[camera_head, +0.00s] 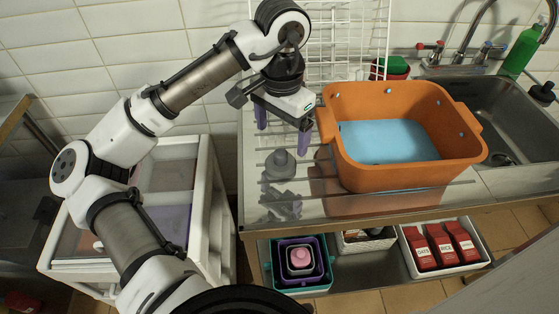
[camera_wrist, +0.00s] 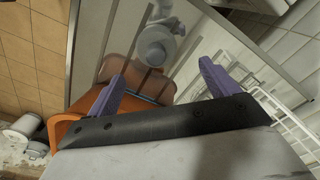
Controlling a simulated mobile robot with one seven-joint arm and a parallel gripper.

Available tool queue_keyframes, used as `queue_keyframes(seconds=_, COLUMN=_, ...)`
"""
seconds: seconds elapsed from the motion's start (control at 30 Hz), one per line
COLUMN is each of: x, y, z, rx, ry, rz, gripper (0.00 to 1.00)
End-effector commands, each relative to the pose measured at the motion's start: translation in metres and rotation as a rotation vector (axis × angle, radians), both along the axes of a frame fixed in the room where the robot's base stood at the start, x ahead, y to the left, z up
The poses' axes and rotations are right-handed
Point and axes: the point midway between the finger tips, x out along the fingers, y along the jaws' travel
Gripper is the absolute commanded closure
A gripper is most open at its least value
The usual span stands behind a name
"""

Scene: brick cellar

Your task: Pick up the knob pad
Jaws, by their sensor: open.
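A grey pad with a raised round knob (camera_head: 281,164), which I take to be the knob pad, rests on the ribbed steel drainboard (camera_head: 335,203). A pale grey round form (camera_wrist: 155,46) beyond the fingertips in the wrist view seems to be the same pad, partly mixed with reflections. My gripper (camera_head: 283,138) is above and slightly behind the pad, with its purple fingers spread and pointing down. In the wrist view my gripper (camera_wrist: 162,72) shows nothing between its fingers. The pad appears apart from the fingers.
An orange tub (camera_head: 405,175) with blue contents stands close to the right of the pad. A white wire rack (camera_head: 345,45) stands behind. The sink (camera_head: 490,100) is at the right. Nested bins (camera_head: 275,272) and a white tray of red packets (camera_head: 418,275) sit on the lower shelf.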

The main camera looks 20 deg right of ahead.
Motion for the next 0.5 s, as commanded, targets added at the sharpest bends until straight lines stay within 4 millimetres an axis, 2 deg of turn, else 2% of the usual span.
queue_keyframes(seconds=0.27, x=-0.002, y=0.002, z=-0.022, rx=0.001, ry=0.000, rz=0.000, gripper=0.13)
queue_keyframes(seconds=0.5, x=-0.008, y=0.004, z=-0.057, rx=0.000, ry=0.001, rz=-0.001, gripper=0.13)
